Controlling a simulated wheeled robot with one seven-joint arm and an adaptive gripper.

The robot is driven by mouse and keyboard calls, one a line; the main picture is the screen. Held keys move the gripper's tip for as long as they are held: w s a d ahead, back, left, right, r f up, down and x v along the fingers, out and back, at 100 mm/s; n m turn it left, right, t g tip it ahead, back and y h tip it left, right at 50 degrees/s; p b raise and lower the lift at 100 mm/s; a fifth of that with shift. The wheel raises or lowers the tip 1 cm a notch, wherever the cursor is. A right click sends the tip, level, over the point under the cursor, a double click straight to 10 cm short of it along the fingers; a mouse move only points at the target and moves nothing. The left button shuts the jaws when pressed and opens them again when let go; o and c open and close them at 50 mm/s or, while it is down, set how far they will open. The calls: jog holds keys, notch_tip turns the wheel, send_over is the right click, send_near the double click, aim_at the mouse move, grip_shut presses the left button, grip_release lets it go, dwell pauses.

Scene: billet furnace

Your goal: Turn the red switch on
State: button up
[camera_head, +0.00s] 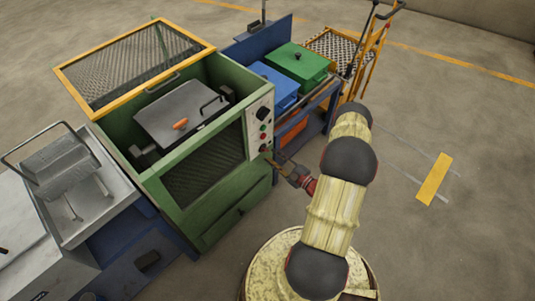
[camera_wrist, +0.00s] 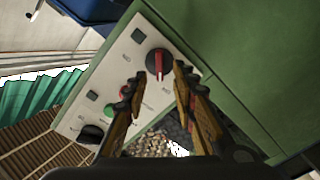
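The red switch (camera_wrist: 158,64) is a black round dial with a red bar handle on the pale control panel of the green furnace. The bar runs roughly up and down in the wrist view. In the head view, the switch (camera_head: 265,149) is small, at the lower end of the panel. My gripper (camera_wrist: 157,76) is open, its two fingers pointing at the panel with the switch between or just beyond the tips. I cannot tell whether they touch it. In the head view, my gripper (camera_head: 285,165) is at the panel's lower right.
The panel (camera_head: 259,120) also carries a green button (camera_wrist: 108,110) and a black knob (camera_wrist: 92,133). The furnace's yellow-framed mesh lid (camera_head: 140,60) is raised. Floor to the right is mostly clear.

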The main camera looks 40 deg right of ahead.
aim_at(266, 151)
jog(key=shift+w+a+b, duration=0.15)
jog(key=shift+w+b, duration=0.25)
jog(key=shift+w, duration=1.6)
jog(key=shift+c, duration=0.2)
grip_shut()
